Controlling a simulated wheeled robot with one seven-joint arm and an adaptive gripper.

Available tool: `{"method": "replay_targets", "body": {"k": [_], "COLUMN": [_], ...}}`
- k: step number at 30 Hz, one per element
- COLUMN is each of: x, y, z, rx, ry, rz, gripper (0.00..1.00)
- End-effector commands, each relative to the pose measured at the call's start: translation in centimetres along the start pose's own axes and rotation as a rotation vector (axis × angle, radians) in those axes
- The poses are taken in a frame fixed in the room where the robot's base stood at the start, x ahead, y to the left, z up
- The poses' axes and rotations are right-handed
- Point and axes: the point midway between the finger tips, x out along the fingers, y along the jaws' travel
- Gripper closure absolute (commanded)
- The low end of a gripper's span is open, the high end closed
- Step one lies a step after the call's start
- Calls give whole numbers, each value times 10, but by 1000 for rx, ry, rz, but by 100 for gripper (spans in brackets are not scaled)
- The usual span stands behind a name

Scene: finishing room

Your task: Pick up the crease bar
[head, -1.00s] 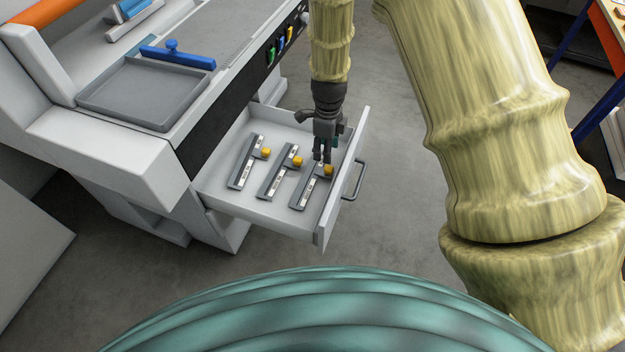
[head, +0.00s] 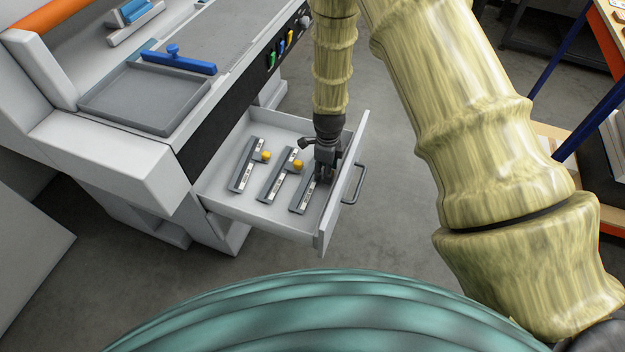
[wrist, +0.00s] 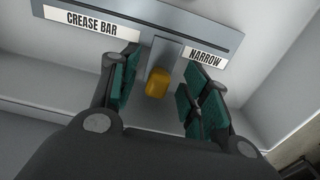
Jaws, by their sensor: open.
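Three grey bars lie side by side in an open drawer. The rightmost bar (head: 302,198) is under my gripper (head: 324,174), which hides its yellow knob in the head view. In the wrist view this bar (wrist: 153,40) carries labels reading "CREASE BAR" and "NARROW", with a yellow knob (wrist: 158,83) on a short grey stem. My gripper (wrist: 161,88) is open, its teal-padded fingers on either side of the knob with gaps showing. The left bar (head: 240,172) and middle bar (head: 271,184) also have yellow knobs; their labels are too small to read.
The drawer (head: 262,212) is pulled out from a grey machine, with a raised front and handle (head: 356,186) close to the right of my gripper. A tray (head: 140,95) and a blue bar (head: 178,60) sit on the machine top. Open floor lies right of the drawer.

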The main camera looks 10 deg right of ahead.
Motion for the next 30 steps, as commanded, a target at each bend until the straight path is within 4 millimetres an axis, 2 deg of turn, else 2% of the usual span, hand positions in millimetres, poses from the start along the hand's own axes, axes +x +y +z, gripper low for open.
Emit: {"method": "replay_targets", "body": {"k": [4,11,12,18,20,30], "x": [7,9,9,8,8,6], "y": [-1,0,0,0,0,-1], "z": [0,0,0,0,0,1], "rx": [1,0,0,0,0,0], "ry": [-1,-1,-1,-1,-1,-1], "rz": [-1,-1,-1,-1,-1,-2], "gripper": [54,54,55,92,100,100]}}
